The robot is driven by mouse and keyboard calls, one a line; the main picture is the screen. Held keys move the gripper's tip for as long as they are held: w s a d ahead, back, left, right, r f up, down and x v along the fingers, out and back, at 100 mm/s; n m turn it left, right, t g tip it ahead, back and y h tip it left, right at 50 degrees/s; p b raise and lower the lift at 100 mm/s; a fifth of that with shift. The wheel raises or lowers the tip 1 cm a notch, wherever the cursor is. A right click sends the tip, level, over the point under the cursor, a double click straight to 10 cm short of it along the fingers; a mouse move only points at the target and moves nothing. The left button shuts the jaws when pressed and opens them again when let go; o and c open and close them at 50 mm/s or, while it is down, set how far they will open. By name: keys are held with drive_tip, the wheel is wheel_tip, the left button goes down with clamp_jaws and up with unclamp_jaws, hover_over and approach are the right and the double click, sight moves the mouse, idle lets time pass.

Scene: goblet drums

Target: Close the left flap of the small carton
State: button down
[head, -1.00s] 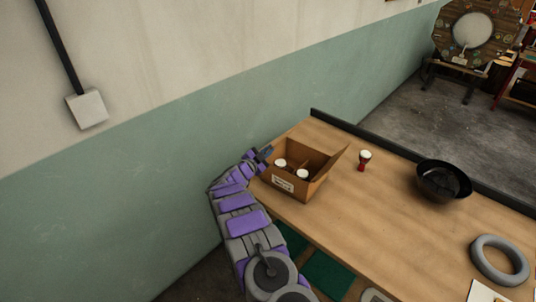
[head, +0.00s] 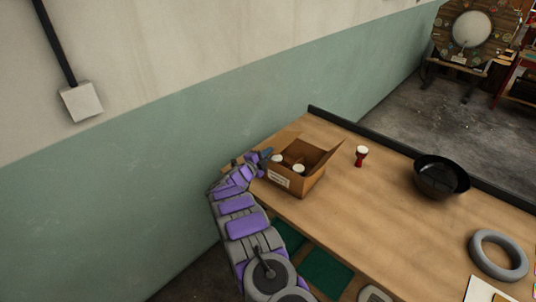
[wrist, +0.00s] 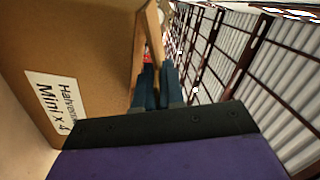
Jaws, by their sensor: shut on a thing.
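The small carton (head: 312,184) is a brown open-topped box on the table's near-left part. Its right flap (head: 328,157) stands up and leans outward. White-topped goblet drums (head: 299,168) sit inside. My gripper (head: 265,156) is at the carton's left side, by its top edge. In the wrist view the carton's labelled wall (wrist: 75,50) fills the left. There my gripper (wrist: 160,72) is shut on a thin brown cardboard piece (wrist: 153,32), which looks like the left flap. The fingers hide part of it, and its exact angle is hard to tell.
A small red goblet drum (head: 361,157) stands right of the carton on the wooden table (head: 390,210). A black bowl (head: 441,178) and a grey ring (head: 498,256) lie farther right. The wall (head: 150,190) is close on the left.

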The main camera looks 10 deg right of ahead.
drive_tip(key=shift+f, duration=0.15)
drive_tip(key=c, duration=1.3)
unclamp_jaws()
